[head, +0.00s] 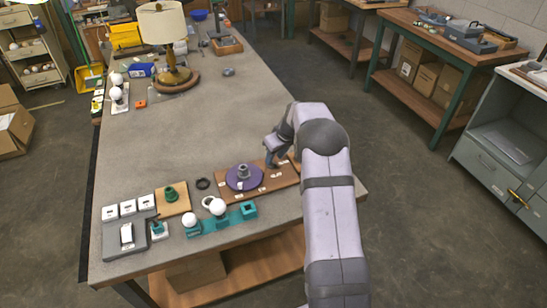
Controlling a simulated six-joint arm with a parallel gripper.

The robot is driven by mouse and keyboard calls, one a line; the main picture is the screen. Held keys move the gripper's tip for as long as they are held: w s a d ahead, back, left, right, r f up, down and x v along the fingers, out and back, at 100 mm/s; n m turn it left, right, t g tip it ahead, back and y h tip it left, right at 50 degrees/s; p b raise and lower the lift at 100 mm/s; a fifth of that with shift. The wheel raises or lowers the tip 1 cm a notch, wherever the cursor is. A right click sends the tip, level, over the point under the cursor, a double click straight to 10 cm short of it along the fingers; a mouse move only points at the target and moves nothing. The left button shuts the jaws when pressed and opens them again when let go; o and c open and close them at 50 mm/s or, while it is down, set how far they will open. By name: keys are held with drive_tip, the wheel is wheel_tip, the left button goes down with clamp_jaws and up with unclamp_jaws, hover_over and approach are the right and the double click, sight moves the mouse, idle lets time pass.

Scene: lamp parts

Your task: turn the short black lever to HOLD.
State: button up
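A brown wooden board (226,197) lies near the front right edge of the grey table. It carries a purple disc (238,184) with a grey post at its centre, and small white labels too small to read. My gripper (271,163) is at the board's far right part, pointing down, just right of the disc. I cannot tell whether it touches anything or whether its fingers are open. I cannot make out the short black lever or the word HOLD. My arm covers the board's right end.
To the left are a black ring (203,183), a white ring (208,201), a teal block holder (216,221) with white balls, a wooden square with a green part (172,196), and a grey panel (112,247). A lamp (167,45) stands far back. The table's middle is clear.

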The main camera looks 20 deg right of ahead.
drive_tip(key=shift+p+x, duration=0.35)
drive_tip(key=shift+x, duration=1.1)
clamp_jaws()
